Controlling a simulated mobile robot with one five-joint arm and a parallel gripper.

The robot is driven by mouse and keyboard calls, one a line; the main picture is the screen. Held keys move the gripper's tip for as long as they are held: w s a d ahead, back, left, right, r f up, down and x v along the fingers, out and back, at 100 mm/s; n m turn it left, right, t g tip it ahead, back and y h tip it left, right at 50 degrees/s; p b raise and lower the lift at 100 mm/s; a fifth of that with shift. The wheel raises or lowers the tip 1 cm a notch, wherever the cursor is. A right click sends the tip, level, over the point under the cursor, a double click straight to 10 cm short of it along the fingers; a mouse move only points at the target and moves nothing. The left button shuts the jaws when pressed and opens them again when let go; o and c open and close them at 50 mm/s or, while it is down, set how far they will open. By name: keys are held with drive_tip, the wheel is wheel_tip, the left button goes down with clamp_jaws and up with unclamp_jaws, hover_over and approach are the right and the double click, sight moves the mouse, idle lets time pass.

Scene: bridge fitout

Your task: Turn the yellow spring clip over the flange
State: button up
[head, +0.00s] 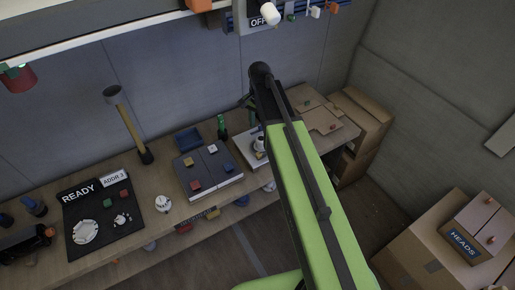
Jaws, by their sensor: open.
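A pale plate (243,147) lies on the bench, left of my green arm, with a small whitish round fitting (258,145) on it that may be the flange. A speck of yellow shows by this fitting, but it is too small to tell as the spring clip or to show which way it is turned. My gripper (249,108) shows as small dark parts beside the arm's dark end, above and behind the plate. It is open, with nothing seen between its fingers. My arm hides the right part of the plate.
Left of the plate is a grey panel (226,180) with coloured blocks. Cardboard pieces (313,117) lie right of my arm. A shelf (95,37) overhangs the back.

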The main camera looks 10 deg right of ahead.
sight(259, 154)
wheel_tip(259, 154, down, 18)
drive_tip(key=b, duration=1.7)
drive_tip(key=shift+r, duration=0.15)
drive_tip(key=shift+r, duration=0.15)
